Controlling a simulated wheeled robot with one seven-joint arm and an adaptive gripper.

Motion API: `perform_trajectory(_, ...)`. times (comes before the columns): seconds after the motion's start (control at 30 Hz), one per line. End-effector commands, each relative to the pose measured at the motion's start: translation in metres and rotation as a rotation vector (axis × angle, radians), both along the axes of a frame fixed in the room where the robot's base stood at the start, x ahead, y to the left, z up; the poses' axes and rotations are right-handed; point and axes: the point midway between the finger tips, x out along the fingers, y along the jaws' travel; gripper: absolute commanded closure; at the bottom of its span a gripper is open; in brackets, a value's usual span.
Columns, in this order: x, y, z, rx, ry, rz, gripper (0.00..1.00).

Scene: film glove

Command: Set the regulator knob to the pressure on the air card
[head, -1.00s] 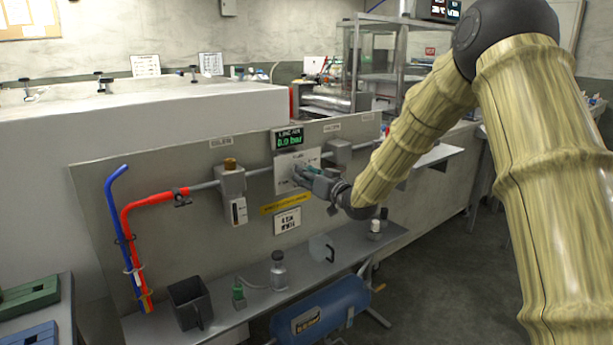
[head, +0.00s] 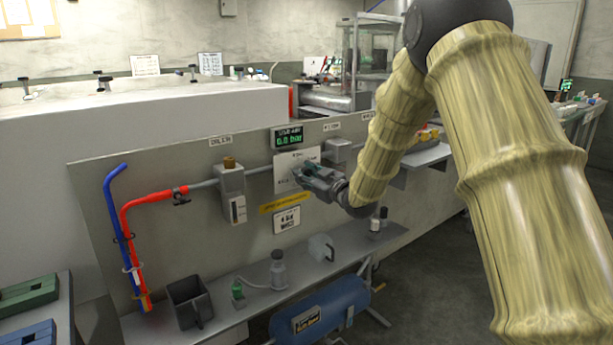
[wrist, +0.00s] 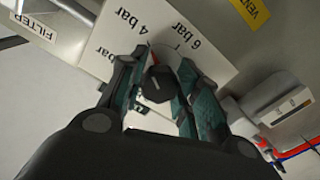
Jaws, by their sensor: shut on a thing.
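The dark regulator knob (wrist: 158,84) is on a white scale plate (wrist: 205,68) in the wrist view. My gripper (wrist: 159,80) is shut on it, one finger on each side. A small red mark shows by the knob near the "4 bar" print; "6 bar" stands to its right, and another label is partly covered. In the head view my gripper (head: 300,176) covers the knob in front of the plate (head: 282,164). The air card (head: 287,219) hangs below; its text is small, seemingly "4 bar". The green display (head: 287,138) reads 0.0 bar.
An oiler unit (head: 231,190) stands left of the plate on the pipe, a filter (head: 340,152) right. A yellow strip (head: 286,201) sits above the card. A shelf below holds a black container (head: 189,301) and bottles; a blue tank (head: 322,308) is underneath.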

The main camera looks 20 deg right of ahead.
Motion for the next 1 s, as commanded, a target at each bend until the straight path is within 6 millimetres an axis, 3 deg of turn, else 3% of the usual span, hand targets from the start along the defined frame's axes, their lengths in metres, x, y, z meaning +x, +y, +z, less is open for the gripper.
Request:
perform_trajectory(0.43, -0.0002, -0.0004, -0.0006, -0.009, -0.002, 0.000, 0.92)
perform_trajectory(0.47, -0.0002, -0.0004, -0.0006, -0.009, -0.002, 0.000, 0.64)
perform_trajectory(0.57, -0.0001, -0.0004, -0.0005, -0.009, -0.002, 0.000, 0.46)
perform_trajectory(1.0, -0.0057, -0.0027, 0.0000, -0.009, -0.003, -0.001, 0.46)
